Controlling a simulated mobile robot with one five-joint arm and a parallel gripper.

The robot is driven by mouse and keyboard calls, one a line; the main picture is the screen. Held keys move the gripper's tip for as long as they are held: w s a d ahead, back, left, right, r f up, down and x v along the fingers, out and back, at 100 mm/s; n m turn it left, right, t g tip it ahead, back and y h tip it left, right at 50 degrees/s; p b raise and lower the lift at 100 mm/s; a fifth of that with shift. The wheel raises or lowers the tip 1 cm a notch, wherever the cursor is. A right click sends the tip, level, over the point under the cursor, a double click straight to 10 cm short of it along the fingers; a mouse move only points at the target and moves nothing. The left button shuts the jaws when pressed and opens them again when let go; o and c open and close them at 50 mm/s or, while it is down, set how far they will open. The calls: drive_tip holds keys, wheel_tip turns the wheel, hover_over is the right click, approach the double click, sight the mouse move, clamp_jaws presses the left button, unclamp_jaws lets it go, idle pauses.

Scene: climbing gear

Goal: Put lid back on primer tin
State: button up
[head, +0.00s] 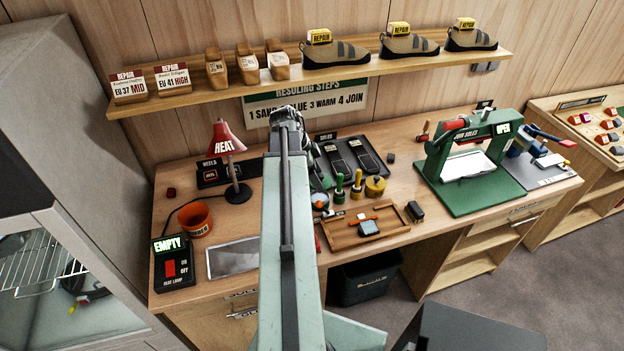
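No tin in the head view carries a readable primer label. A small round yellow-brown tin (375,187) with a knob-like top stands on the bench, right of a yellow-handled piece (357,186) and a green-handled piece (339,189). A small round blue-grey container (320,200) sits left of them, close to my arm and partly hidden. I cannot tell which is the primer tin, nor pick out a loose lid. My arm rises through the middle of the view; its dark end bends down behind it near my gripper (318,176). Its fingertips are too small and hidden to read.
A wooden tray (345,236) with a small block lies at the front. A black tray of soles (352,155) is behind. A green press (468,160) stands right. A red lamp (228,140), orange pot (195,219) and grey pad (233,258) are left. The shelf overhangs the back.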

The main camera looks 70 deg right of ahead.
drive_tip(key=shift+f, duration=0.1)
wheel_tip(320, 180, down, 6)
drive_tip(key=b, duration=0.6)
drive_tip(key=shift+w+f, duration=0.1)
drive_tip(key=shift+w, duration=0.05)
drive_tip(key=shift+f+b, duration=0.15)
drive_tip(key=shift+b, duration=0.2)
idle(1.3)
drive_tip(key=shift+a, duration=0.1)
drive_tip(key=o, duration=1.4)
drive_tip(key=shift+o, duration=0.2)
drive_tip(key=shift+c, duration=0.2)
